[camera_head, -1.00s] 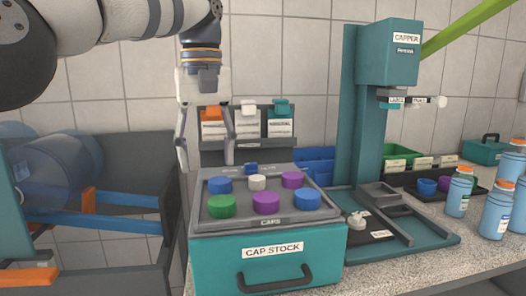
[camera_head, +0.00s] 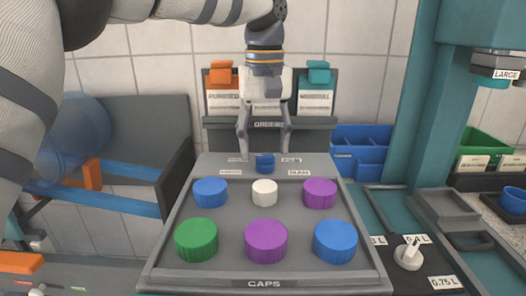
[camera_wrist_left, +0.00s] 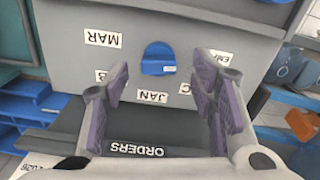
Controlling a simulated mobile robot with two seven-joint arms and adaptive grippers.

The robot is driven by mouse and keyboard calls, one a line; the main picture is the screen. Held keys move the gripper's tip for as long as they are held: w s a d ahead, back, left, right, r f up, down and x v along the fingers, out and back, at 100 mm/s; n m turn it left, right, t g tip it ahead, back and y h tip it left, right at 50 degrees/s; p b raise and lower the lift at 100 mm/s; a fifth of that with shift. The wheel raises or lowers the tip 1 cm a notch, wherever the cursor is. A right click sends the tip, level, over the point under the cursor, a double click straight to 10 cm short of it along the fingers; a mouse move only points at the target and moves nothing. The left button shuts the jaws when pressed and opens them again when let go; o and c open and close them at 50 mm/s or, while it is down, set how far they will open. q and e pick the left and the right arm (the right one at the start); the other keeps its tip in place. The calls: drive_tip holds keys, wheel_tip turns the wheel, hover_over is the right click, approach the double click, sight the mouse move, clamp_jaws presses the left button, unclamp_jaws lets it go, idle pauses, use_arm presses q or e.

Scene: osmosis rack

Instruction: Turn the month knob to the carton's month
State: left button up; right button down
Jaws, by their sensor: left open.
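The month knob (camera_head: 265,163) is a small blue knob on the grey back strip of the cap box. In the left wrist view the knob (camera_wrist_left: 157,58) has a small white tag, with labels reading MAR and JAN and others partly covered by the fingers. My left gripper (camera_head: 265,152) is open and points down at the knob, fingers to either side of it. In the left wrist view the gripper (camera_wrist_left: 160,85) is empty and contact is not visible. I cannot make out a carton. My right gripper is not in view.
The cap tray (camera_head: 230,262) holds several coloured caps in front of the knob. The orders board (camera_head: 268,124) with clipped cards stands behind it. A white dial (camera_head: 408,256) with volume labels and the teal capper (camera_head: 420,100) are at right, blue bins (camera_head: 360,150) between.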

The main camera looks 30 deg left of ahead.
sight(265, 162)
use_arm(q)
drive_tip(key=shift+f, duration=1.4)
drive_tip(key=c, duration=1.2)
drive_tip(key=shift+o, duration=0.2)
drive_tip(key=shift+m, duration=0.4)
drive_tip(key=m, duration=1.4)
drive_tip(key=shift+m, duration=2.5)
